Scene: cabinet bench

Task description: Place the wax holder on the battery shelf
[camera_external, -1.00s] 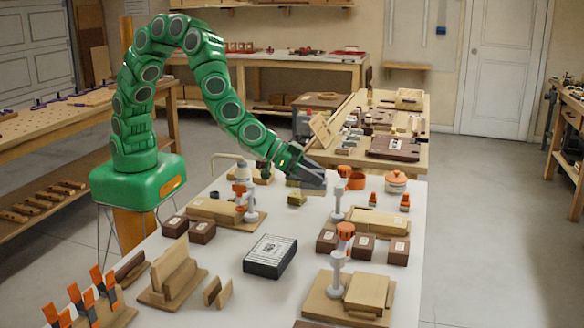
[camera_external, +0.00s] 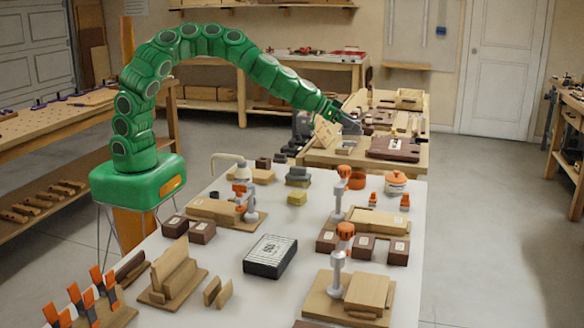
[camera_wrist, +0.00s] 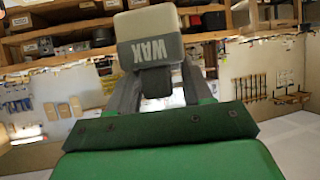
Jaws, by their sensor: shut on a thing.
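My gripper (camera_external: 350,126) is at the end of the outstretched arm, in front of the rear bench in the external view. In the wrist view my gripper (camera_wrist: 155,85) is shut on the wax holder (camera_wrist: 148,38), a pale grey-beige block with "WAX" on its face, upside down in the picture. The fingers stand on either side of its dark lower part. The wax holder is too small to make out clearly in the external view. No shelf is clearly marked as the battery shelf; shelves with boxes (camera_wrist: 40,45) show behind the block in the wrist view.
The white table (camera_external: 225,290) carries a black box (camera_external: 270,256), clamps on wooden boards, a yellow block (camera_external: 297,198) and an orange-lidded pot (camera_external: 396,182). The rear bench (camera_external: 425,155) is crowded with wooden parts. The floor at right (camera_external: 490,230) is clear.

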